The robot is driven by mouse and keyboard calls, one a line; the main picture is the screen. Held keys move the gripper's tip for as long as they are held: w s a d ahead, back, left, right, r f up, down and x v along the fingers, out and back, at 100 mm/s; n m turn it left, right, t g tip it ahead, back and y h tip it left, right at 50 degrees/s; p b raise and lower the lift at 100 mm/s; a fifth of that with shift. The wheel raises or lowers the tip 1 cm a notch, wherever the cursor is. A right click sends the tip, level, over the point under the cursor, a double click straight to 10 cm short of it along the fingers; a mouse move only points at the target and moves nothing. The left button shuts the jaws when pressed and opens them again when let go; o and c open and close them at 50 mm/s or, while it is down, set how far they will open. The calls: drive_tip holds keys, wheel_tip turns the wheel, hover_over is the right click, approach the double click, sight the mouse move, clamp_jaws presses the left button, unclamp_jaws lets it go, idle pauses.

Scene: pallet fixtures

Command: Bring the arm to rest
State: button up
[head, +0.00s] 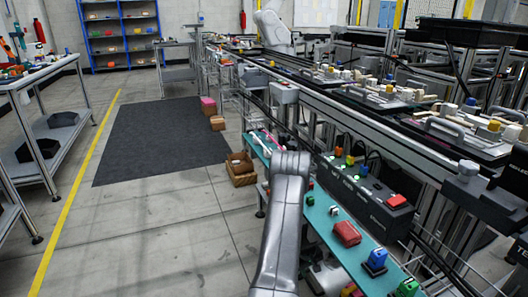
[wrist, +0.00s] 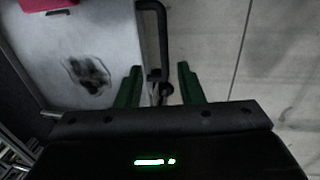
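My arm (head: 285,215) rises in front of the conveyor line in the head view, bent over at the top. My gripper's fingers cannot be made out there. In the wrist view my gripper (wrist: 160,67) shows two green fingers standing apart, with a gap between them. A black bar-shaped handle (wrist: 164,30) appears beyond the fingertips and lines up with the gap. A small round dark part (wrist: 166,90) shows lower in the gap. I see no object clamped between the fingers.
A teal shelf (head: 325,220) beside my arm carries a red box (head: 346,233) and a blue item (head: 375,261). A control box (head: 365,195) stands above it. Cardboard boxes (head: 240,168) lie on the floor. The dark mat (head: 160,140) at left is clear.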

sight(310, 283)
drive_tip(key=f, duration=0.2)
drive_tip(key=d+f+b, duration=0.1)
drive_tip(key=f, duration=0.5)
drive_tip(key=shift+w+d+b, duration=0.15)
drive_tip(key=shift+w+b, duration=0.15)
drive_tip(key=shift+b, duration=0.1)
drive_tip(key=shift+r, duration=0.1)
drive_tip(key=shift+r, duration=0.1)
